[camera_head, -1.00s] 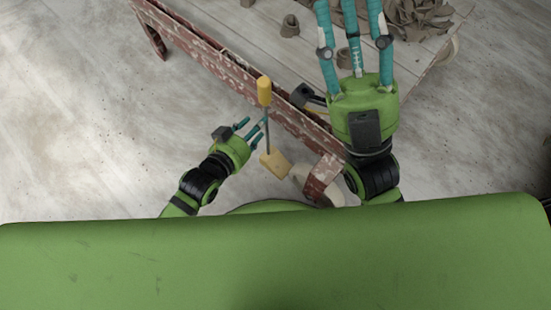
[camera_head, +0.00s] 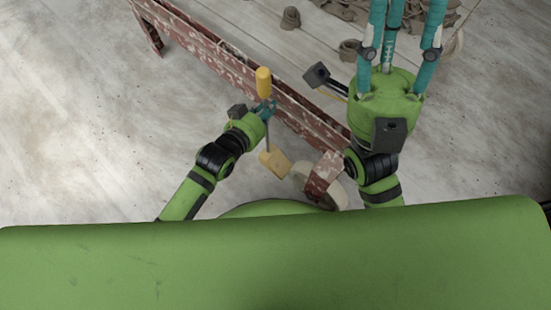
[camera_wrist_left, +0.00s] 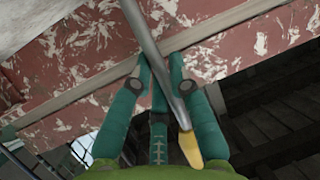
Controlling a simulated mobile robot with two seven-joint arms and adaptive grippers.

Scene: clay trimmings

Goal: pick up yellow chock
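The yellow chock (camera_head: 274,160) is a yellow block joined to a thin metal rod with a yellow grip (camera_head: 264,82) on top. It stands nearly upright beside a wheel of the red bench. My left gripper (camera_head: 268,106) is at the rod, just below the grip. In the left wrist view, the rod crosses in front of the teal fingers (camera_wrist_left: 160,62), whose tips are close together. A yellow end (camera_wrist_left: 190,148) shows low in that view. Whether the fingers clamp the rod cannot be told. My right gripper (camera_head: 405,15) is open above the bench, fingers apart, with nothing visible in it.
The worn red-and-white bench edge (camera_head: 215,65) runs diagonally just past the chock. A pale wheel (camera_head: 334,196) is close to the chock's right. Brown clay pieces (camera_head: 290,18) lie on the bench top. The floor at left (camera_head: 80,120) is clear.

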